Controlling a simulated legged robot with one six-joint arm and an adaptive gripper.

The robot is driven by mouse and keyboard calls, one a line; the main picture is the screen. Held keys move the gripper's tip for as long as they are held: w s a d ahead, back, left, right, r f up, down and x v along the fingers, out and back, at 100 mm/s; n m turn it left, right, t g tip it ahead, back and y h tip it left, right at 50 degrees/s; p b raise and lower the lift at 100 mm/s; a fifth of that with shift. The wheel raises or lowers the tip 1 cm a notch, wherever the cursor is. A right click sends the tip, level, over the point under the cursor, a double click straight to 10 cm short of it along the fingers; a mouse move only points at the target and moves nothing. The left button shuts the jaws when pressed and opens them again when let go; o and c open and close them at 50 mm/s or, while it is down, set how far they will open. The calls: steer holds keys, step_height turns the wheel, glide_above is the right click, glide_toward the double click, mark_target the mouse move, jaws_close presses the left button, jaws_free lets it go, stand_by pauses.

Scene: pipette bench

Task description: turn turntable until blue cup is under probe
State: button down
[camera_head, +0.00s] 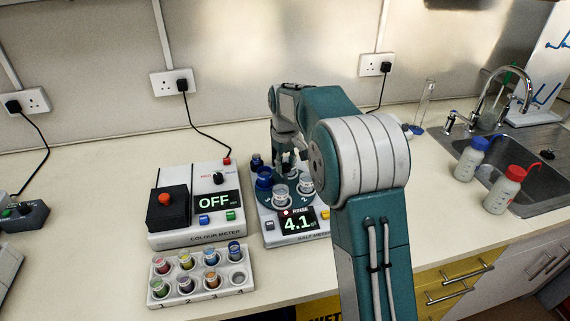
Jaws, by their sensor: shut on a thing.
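The salt meter (270,240) stands on the bench with its display reading 4.1 under a "RINSE" label. Its dark blue turntable (263,194) carries a blue cup (264,180) at the left and two pale cups, one at the front (281,193) and one at the right (305,184). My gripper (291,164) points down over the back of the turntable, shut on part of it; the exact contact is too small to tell. A small dark blue piece (257,161) stands behind the blue cup. I cannot make out the probe; my arm hides the meter's right side.
A colour meter (215,222) showing OFF stands close to the left. A white rack (205,290) of several coloured vials is in front of it. Bottles with blue (468,163) and red (500,192) caps stand at the right by the sink (520,190). The front bench is clear between rack and arm.

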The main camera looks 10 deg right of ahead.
steer(key=shift+s+f+m, duration=0.1)
steer(key=shift+f+m, duration=0.05)
steer(key=shift+m, duration=1.55)
steer(key=shift+f+m, duration=0.15)
steer(key=shift+m, duration=4.85)
steer(key=shift+c, duration=1.7)
jaws_free()
steer(key=shift+a+r, duration=0.1)
steer(key=shift+r, duration=0.05)
steer(key=shift+r, duration=0.1)
step_height(320, 180, up, 12)
steer(key=shift+w, duration=0.2)
